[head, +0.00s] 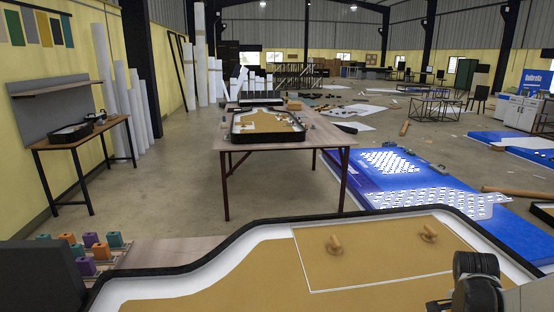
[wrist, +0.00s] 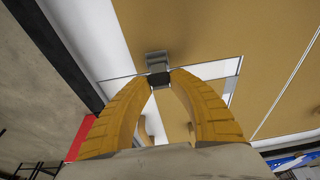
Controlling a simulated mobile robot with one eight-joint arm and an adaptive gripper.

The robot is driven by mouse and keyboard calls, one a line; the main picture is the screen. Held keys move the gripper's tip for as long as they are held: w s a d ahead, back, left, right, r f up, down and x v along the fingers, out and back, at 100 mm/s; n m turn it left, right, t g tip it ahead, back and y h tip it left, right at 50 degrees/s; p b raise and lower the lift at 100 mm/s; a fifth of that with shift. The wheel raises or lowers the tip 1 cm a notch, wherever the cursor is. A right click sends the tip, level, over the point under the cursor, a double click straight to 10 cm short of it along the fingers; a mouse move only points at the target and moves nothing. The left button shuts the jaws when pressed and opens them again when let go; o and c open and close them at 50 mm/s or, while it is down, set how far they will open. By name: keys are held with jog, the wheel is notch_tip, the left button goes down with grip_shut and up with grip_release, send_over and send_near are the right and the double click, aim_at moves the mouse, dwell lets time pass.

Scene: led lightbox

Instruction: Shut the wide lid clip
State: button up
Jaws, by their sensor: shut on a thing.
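In the wrist view, my gripper (wrist: 159,78) has its two yellow fingers closed at the tips on a small dark block, part of a clip. A grey metal piece of the clip (wrist: 156,58) shows just beyond the fingertips, against the tan panel (wrist: 215,30). The fingertips hide part of the clip, and I cannot tell its exact position. In the head view, the large lightbox (head: 220,285) has a tan face, a white inner border and a black rim. A thin white rectangle on it encloses two tan wooden knobs (head: 335,243) (head: 430,233). The fingertips and clip do not show there.
A table (head: 225,143) with a smaller similar box (head: 267,136) stands beyond. Coloured blocks (head: 92,243) sit at lower left. Blue panels (head: 400,183) lie on the floor at right. A side table (head: 85,140) stands by the left wall. The floor between the tables is open.

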jog(key=shift+d+f, duration=0.1)
jog(key=shift+d, duration=0.05)
jog(key=shift+d+f, duration=0.1)
jog(key=shift+d, duration=0.35)
jog(key=shift+f+b, duration=0.1)
jog(key=shift+b, duration=0.25)
jog(key=shift+w+d+f, duration=0.1)
jog(key=shift+d+f, duration=0.1)
jog(key=shift+d, duration=0.25)
jog(key=shift+f+b, duration=0.1)
jog(key=shift+b, duration=0.2)
jog(key=shift+d+f, duration=0.3)
jog(key=shift+d, duration=0.1)
jog(key=shift+b, duration=0.3)
